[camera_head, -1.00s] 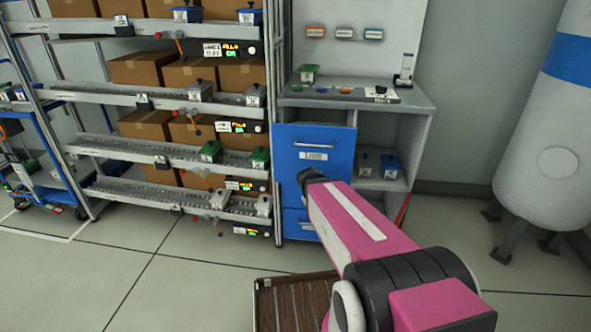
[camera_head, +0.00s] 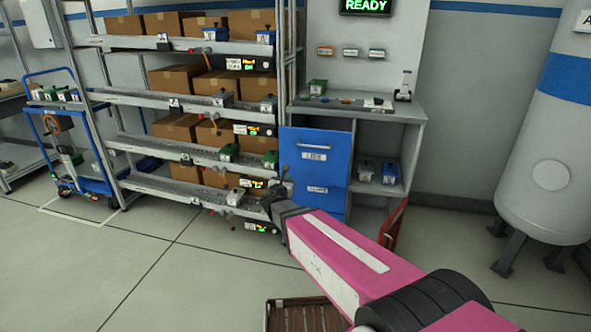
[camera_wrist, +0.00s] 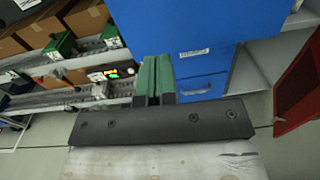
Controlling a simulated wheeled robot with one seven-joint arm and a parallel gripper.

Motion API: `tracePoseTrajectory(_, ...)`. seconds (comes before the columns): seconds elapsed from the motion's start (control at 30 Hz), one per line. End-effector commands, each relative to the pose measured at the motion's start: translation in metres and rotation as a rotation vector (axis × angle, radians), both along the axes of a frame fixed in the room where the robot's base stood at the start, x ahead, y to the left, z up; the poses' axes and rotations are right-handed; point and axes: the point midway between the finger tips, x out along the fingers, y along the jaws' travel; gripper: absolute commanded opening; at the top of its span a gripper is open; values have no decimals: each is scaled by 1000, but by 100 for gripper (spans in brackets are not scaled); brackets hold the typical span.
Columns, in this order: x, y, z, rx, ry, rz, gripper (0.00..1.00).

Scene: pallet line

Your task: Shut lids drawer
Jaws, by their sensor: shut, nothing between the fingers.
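A blue drawer cabinet stands under the workbench. Its upper drawer (camera_head: 313,168) has a bar handle and a white label too small to read, and its front stands out from the cabinet with a dark gap above it. A lower blue drawer (camera_head: 325,202) sits beneath, partly hidden by my arm. Blue drawer fronts also fill the upper middle of the wrist view (camera_wrist: 205,25), with a handle lower down. My gripper (camera_head: 283,172) is at the left edge of the drawer fronts in the head view. Its green fingers (camera_wrist: 154,72) are together and empty; contact with the drawer cannot be told.
A flow rack (camera_head: 150,100) with cardboard boxes stands close on the left. The bench top (camera_head: 420,112) holds small parts. A red object (camera_head: 393,223) leans at the right of the cabinet. A white tank (camera_head: 545,150) stands far right.

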Motion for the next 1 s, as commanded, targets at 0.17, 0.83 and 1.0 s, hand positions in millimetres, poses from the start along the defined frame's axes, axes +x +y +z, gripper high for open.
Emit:
tracePoseTrajectory(0.17,8,9,2,-56,-2,29,0)
tracePoseTrajectory(0.83,114,-26,1,-51,-2,26,0)
tracePoseTrajectory(1.0,130,-32,2,-51,-2,27,0)
